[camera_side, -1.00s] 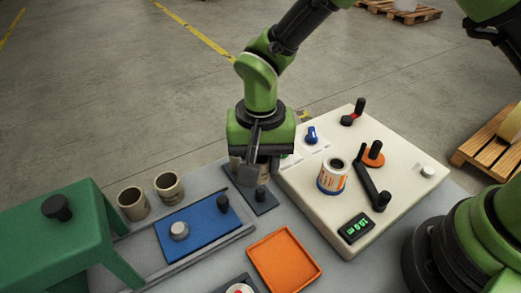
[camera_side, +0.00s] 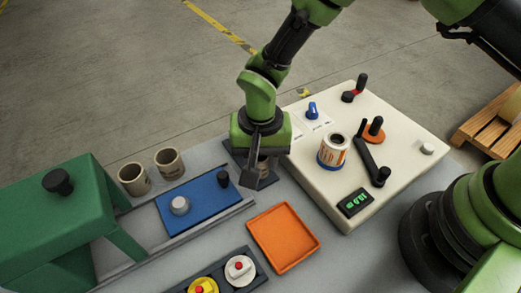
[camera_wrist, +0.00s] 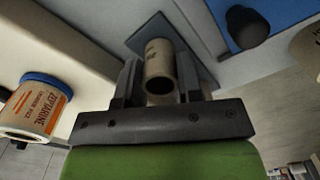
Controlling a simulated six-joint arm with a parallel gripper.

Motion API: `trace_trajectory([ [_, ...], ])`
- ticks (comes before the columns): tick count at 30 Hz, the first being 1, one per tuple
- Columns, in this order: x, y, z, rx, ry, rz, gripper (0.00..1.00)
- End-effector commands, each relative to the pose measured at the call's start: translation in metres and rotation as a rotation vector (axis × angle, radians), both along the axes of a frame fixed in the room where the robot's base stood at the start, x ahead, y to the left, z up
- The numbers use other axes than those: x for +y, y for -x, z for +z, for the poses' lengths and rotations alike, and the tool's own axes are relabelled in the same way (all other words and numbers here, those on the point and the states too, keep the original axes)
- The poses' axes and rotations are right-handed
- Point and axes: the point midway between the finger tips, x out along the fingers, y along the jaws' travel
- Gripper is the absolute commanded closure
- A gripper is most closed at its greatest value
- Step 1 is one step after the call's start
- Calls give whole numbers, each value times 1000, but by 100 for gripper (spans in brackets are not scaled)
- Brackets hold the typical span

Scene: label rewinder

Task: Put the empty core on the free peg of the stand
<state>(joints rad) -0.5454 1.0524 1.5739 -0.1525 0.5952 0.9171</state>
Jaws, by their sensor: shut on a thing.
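My gripper (camera_side: 256,170) is low over a dark flat plate (camera_side: 268,183) beside the white machine. It is shut on a tan tubular core (camera_wrist: 158,60), seen between the fingers in the wrist view with its open end toward the camera. The core's far end is over or on the dark plate (camera_wrist: 196,45); I cannot tell whether it touches it or surrounds a peg. Two similar tan cores (camera_side: 133,178) (camera_side: 168,162) stand upright at the left. A labelled roll (camera_side: 333,152) sits on the machine and shows in the wrist view (camera_wrist: 33,105).
The white machine (camera_side: 400,112) stands close on the right with a crank (camera_side: 370,160) and knobs. A blue plate (camera_side: 205,205) with knobs lies left of my gripper. An orange tray (camera_side: 284,238) is in front. A green housing (camera_side: 50,215) stands at far left.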

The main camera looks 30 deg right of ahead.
Motion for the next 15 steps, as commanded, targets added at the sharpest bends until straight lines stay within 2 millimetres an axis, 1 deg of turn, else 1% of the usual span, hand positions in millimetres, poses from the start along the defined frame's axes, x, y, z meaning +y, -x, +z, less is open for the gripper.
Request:
trace_trajectory([
  [2, 0, 0, -3, 0, 0, 0, 78],
  [14, 0, 0, 0, 2, 1, 0, 78],
  [15, 0, 0, 0, 2, 1, 0, 64],
])
